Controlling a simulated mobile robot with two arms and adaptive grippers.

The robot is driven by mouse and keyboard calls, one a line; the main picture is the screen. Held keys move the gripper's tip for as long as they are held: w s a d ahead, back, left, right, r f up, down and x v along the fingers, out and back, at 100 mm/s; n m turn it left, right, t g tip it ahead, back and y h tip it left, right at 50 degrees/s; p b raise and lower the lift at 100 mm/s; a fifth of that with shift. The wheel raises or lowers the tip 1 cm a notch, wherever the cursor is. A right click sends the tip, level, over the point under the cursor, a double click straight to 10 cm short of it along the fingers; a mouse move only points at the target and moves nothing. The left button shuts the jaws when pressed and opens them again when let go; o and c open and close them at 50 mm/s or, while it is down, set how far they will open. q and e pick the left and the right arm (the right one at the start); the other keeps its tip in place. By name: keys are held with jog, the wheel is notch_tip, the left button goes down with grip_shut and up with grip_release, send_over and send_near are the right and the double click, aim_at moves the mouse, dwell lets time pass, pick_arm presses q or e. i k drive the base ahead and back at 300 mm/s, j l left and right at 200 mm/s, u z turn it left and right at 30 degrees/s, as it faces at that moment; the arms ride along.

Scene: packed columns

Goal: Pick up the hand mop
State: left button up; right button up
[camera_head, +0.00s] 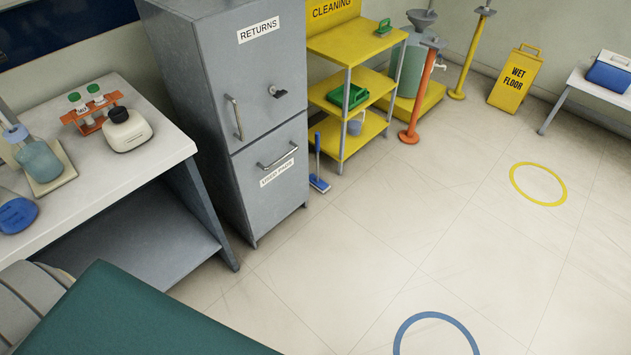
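The hand mop (318,167) stands on the floor in the head view, in the gap between the grey cabinet and the yellow shelf. It has a thin upright blue handle and a blue head with a paler lower edge. I see nothing holding it. Neither of my grippers is in view, so I cannot tell whether they are open or shut.
The grey cabinet (270,185) stands left of the mop, the yellow shelf unit (352,140) right of it. An orange post (418,95) and a yellow wet-floor sign (516,80) stand farther right. A white-topped bench (150,165) is at left. Floor in front is clear.

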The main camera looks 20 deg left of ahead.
aim_at(319, 184)
jog(key=i+u, duration=0.15)
jog(key=u, duration=0.3)
jog(key=i+l+u, duration=0.1)
jog(key=u, duration=0.35)
jog(key=i+l+u, duration=0.35)
jog(key=l, duration=0.3)
jog(key=i+l+u, duration=0.15)
jog(key=l, duration=0.25)
jog(key=i+l+u, duration=0.15)
jog(key=i+l, duration=0.15)
jog(key=i+l+u, duration=0.2)
jog(key=l, duration=0.3)
jog(key=k+j, duration=0.05)
